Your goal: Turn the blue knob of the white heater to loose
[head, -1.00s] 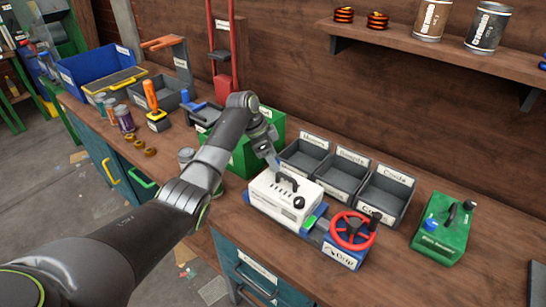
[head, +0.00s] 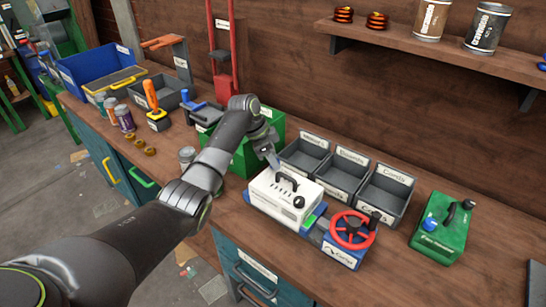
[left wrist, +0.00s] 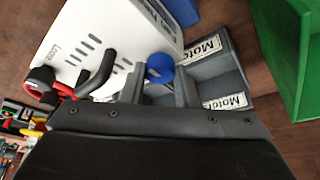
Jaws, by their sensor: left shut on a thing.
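The white heater (head: 277,207) sits on the bench, held in a blue vise (head: 318,223), with a black handle on top and a black knob (head: 299,202) near its right end. The left wrist view also shows the heater (left wrist: 112,38) from above. There the blue knob (left wrist: 160,68) is at the heater's far edge, between my fingers. My left gripper (head: 272,160) is at the heater's back end, shut on the blue knob; it shows in the wrist view too (left wrist: 163,92). The head view hides the blue knob behind the gripper. My right gripper is out of view.
A red handwheel (head: 352,230) stands at the vise's right. Grey labelled bins (head: 343,172) are close behind the heater, a green bin (head: 245,160) close behind my wrist. A green box with a blue knob (head: 440,228) stands at the right. Bench in front of that box is clear.

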